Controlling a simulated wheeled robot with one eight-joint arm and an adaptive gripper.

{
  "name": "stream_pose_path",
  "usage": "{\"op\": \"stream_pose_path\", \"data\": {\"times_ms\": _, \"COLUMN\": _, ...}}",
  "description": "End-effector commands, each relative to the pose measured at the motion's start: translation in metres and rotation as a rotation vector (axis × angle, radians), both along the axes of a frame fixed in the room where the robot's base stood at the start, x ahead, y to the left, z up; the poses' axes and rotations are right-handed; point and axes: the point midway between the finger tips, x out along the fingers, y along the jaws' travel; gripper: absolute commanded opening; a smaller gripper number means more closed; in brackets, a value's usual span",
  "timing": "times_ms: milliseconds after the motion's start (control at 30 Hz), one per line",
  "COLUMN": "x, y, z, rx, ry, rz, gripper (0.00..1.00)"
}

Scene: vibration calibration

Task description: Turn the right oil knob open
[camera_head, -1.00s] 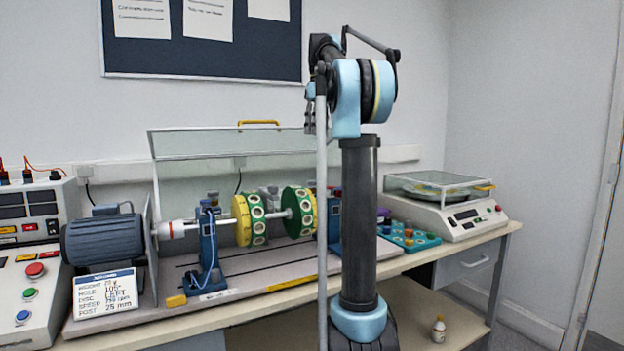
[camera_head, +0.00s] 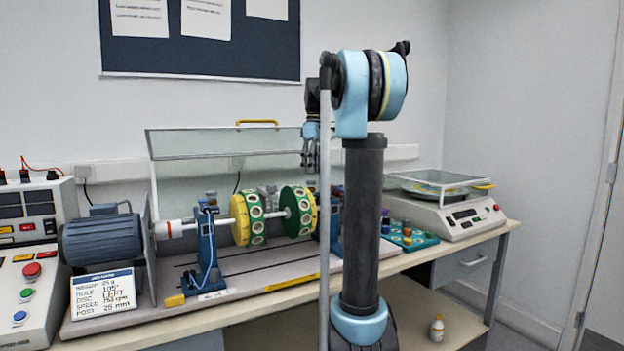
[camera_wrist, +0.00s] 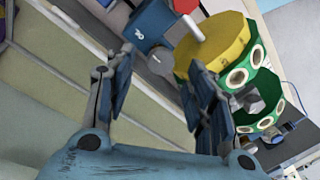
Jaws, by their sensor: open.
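The right bearing post (camera_head: 334,222) is blue and stands right of the green and yellow discs, partly hidden behind my arm. In the wrist view the same blue block (camera_wrist: 148,22) is at the top, with a small grey round part (camera_wrist: 160,60) on it that looks like the right oil knob. I cannot tell which way this knob is turned. My gripper (camera_wrist: 163,68) is open and empty. In the head view my gripper (camera_head: 311,158) hangs fingers down, above the right end of the shaft and apart from it.
The yellow and green discs (camera_head: 300,212) sit on the shaft close to the left of the right post. A raised clear cover (camera_head: 215,145) stands behind. The left post (camera_head: 207,240) and motor (camera_head: 100,240) are farther left. A scale (camera_head: 450,218) is at right.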

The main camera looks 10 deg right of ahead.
Motion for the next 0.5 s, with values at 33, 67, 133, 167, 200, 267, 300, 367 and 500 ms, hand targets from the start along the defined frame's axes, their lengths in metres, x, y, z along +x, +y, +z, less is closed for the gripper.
{"op": "stream_pose_path", "data": {"times_ms": 33, "x": -0.001, "y": 0.001, "z": -0.008, "rx": 0.000, "ry": 0.000, "rz": 0.000, "gripper": 0.50}}
{"op": "stream_pose_path", "data": {"times_ms": 67, "x": -0.001, "y": 0.001, "z": -0.012, "rx": 0.000, "ry": 0.000, "rz": 0.000, "gripper": 0.50}}
{"op": "stream_pose_path", "data": {"times_ms": 133, "x": -0.002, "y": 0.001, "z": -0.019, "rx": 0.000, "ry": 0.000, "rz": 0.000, "gripper": 0.50}}
{"op": "stream_pose_path", "data": {"times_ms": 167, "x": -0.002, "y": 0.002, "z": -0.022, "rx": 0.000, "ry": 0.000, "rz": 0.000, "gripper": 0.50}}
{"op": "stream_pose_path", "data": {"times_ms": 200, "x": -0.002, "y": 0.002, "z": -0.025, "rx": 0.000, "ry": 0.000, "rz": 0.000, "gripper": 0.50}}
{"op": "stream_pose_path", "data": {"times_ms": 267, "x": -0.003, "y": 0.002, "z": -0.029, "rx": 0.000, "ry": 0.000, "rz": 0.000, "gripper": 0.50}}
{"op": "stream_pose_path", "data": {"times_ms": 300, "x": -0.003, "y": 0.002, "z": -0.030, "rx": 0.000, "ry": 0.000, "rz": 0.000, "gripper": 0.50}}
{"op": "stream_pose_path", "data": {"times_ms": 367, "x": -0.003, "y": 0.002, "z": -0.032, "rx": 0.000, "ry": 0.000, "rz": 0.000, "gripper": 0.50}}
{"op": "stream_pose_path", "data": {"times_ms": 500, "x": -0.003, "y": 0.002, "z": -0.033, "rx": 0.000, "ry": 0.000, "rz": 0.000, "gripper": 0.50}}
